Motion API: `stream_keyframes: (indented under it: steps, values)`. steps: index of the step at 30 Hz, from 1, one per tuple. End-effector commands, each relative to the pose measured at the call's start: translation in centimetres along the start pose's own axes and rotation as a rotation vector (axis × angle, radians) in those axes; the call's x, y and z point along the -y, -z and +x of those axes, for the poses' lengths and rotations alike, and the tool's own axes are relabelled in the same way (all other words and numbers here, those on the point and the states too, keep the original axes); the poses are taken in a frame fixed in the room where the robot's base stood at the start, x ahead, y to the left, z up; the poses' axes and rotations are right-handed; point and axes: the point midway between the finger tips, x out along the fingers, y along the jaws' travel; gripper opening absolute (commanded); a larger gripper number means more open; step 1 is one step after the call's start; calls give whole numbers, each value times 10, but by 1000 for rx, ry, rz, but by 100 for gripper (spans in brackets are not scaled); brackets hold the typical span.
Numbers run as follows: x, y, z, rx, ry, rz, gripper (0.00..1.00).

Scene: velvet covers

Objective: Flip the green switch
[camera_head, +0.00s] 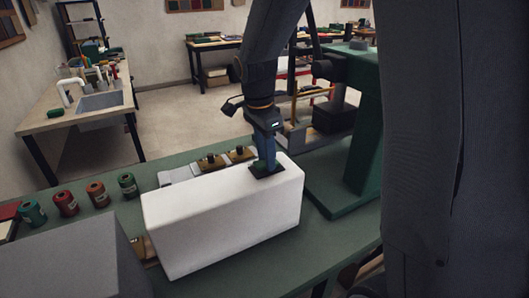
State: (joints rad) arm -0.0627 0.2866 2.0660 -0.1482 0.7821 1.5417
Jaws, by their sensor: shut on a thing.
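My gripper (265,166) points down at the top of a long white box-shaped cover (218,220). It is shut on a small dark piece (268,173) at the cover's top face, near its right end. The fingers hide most of that piece. The cover sits on or just above the green bench; I cannot tell which. Behind it are two brass plates with dark knobs, one on the left (211,163) and one on the right (240,154). Some brass also shows at the cover's lower left end. No green switch can be made out.
Red, brown and green spools (97,195) stand on the bench (190,275) at left. A grey block (70,260) fills the near left corner. A green machine stand (345,190) rises at right of the cover. A sink table (85,112) stands farther back.

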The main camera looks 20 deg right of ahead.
Motion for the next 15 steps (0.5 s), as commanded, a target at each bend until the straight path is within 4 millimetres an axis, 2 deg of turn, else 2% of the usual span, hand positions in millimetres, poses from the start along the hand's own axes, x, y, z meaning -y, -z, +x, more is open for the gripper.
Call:
stream_keyframes:
  steps: [13,14,15]
  values:
    - [0,2,0,42,2,0,6]
    - [0,2,0,42,2,0,31]
    - [0,2,0,42,2,0,38]
